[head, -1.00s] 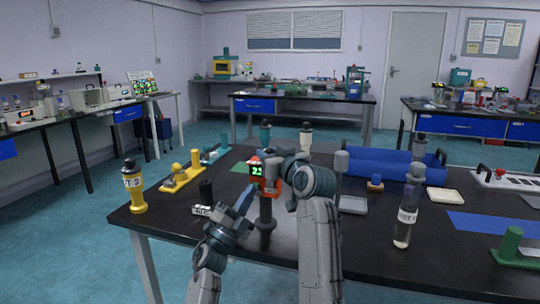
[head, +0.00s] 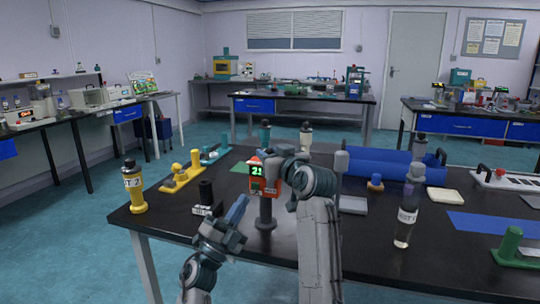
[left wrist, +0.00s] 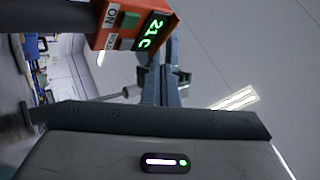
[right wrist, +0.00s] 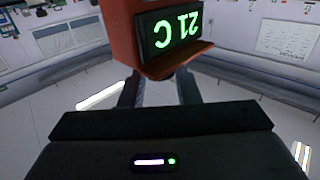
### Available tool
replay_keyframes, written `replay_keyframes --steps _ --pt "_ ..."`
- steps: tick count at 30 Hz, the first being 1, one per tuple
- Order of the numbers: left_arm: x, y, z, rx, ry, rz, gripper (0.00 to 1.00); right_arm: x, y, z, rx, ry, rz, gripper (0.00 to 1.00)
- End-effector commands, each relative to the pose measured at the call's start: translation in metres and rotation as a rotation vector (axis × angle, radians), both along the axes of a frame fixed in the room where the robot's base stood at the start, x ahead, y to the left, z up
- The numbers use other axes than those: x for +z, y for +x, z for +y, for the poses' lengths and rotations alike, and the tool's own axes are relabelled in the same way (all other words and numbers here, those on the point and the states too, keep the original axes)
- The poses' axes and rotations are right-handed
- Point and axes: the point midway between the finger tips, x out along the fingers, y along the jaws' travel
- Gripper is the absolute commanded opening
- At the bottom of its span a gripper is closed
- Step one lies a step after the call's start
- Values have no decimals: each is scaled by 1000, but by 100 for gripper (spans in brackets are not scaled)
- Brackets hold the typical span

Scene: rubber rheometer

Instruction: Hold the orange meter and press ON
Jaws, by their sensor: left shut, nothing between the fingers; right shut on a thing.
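The orange meter (head: 265,178) with a dark handle stands upright above the near part of the bench. Its screen is lit and reads 21 C in the right wrist view (right wrist: 174,32). My right gripper (head: 278,172) is shut on the meter, with a finger on each side in the right wrist view. My left gripper (head: 243,199) is shut and empty, just left of and below the meter head, apart from it.
A black object (head: 206,197) with a label stands left of my left gripper. A yellow bottle (head: 133,187) stands at the bench's left edge. A clear bottle (head: 405,225), a blue tray (head: 380,165) and a grey plate (head: 352,205) are to the right.

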Motion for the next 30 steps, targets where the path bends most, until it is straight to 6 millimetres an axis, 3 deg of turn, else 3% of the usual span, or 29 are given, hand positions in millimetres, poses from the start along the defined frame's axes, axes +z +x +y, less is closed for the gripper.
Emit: replay_keyframes --steps 5,12,13,17,26,30 --pt "0 -12 4 1 1 1 0 -1 0 0 0 0 1 1" --pt "0 -13 4 1 0 1 0 0 0 0 0 0 1 1" --pt "0 -13 4 1 0 1 0 0 0 0 0 0 1 31" --pt "0 -13 4 0 0 0 0 0 0 0 0 0 1 55" --pt "0 -13 4 0 0 0 0 0 -1 -1 0 0 0 55" --pt "0 -13 4 0 0 0 0 0 -10 -6 -1 1 -2 55"
